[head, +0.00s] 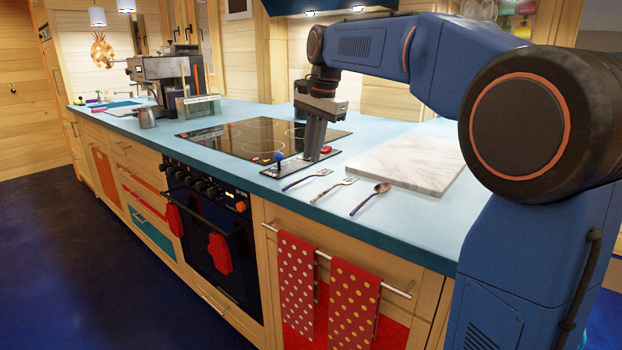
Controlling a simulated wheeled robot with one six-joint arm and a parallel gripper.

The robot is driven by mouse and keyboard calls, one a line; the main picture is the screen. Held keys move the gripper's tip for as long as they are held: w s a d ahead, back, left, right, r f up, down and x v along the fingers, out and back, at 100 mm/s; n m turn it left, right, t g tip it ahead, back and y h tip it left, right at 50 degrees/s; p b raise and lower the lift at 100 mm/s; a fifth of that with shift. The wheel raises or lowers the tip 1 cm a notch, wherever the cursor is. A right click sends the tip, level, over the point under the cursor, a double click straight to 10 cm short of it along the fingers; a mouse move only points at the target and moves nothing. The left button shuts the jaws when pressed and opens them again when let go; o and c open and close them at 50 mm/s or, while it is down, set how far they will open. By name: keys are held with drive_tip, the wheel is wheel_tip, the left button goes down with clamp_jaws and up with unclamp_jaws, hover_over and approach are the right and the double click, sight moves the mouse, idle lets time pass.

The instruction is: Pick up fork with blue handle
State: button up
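A fork (307,180) lies on the light blue counter, the leftmost of three pieces of cutlery; its handle looks dark bluish. A second fork (334,190) lies just right of it, with a dark handle whose colour is hard to tell at this size. My gripper (313,156) points down above the counter, behind the forks and by the right end of the hob. It appears apart from both forks. Its fingers are seen nearly edge-on, so the gap between them is not clear. No object shows in it.
A spoon (371,198) lies right of the forks. A white marble board (408,164) lies behind it. The black hob (262,138) has a control strip with a blue knob (278,156) near my gripper. Towels (355,300) hang below the counter's front edge.

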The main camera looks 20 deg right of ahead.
sight(309, 181)
drive_tip(key=shift+w+a+f, duration=0.1)
drive_tip(key=shift+a+f, duration=0.05)
drive_tip(key=shift+f, duration=0.8)
drive_tip(key=shift+w+a+f, duration=0.1)
drive_tip(key=shift+a+f, duration=0.05)
drive_tip(key=shift+f, duration=0.75)
drive_tip(key=shift+w+a+f, duration=0.1)
drive_tip(key=shift+a+f, duration=0.05)
drive_tip(key=shift+f, duration=0.8)
clamp_jaws()
drive_tip(key=shift+r, duration=0.1)
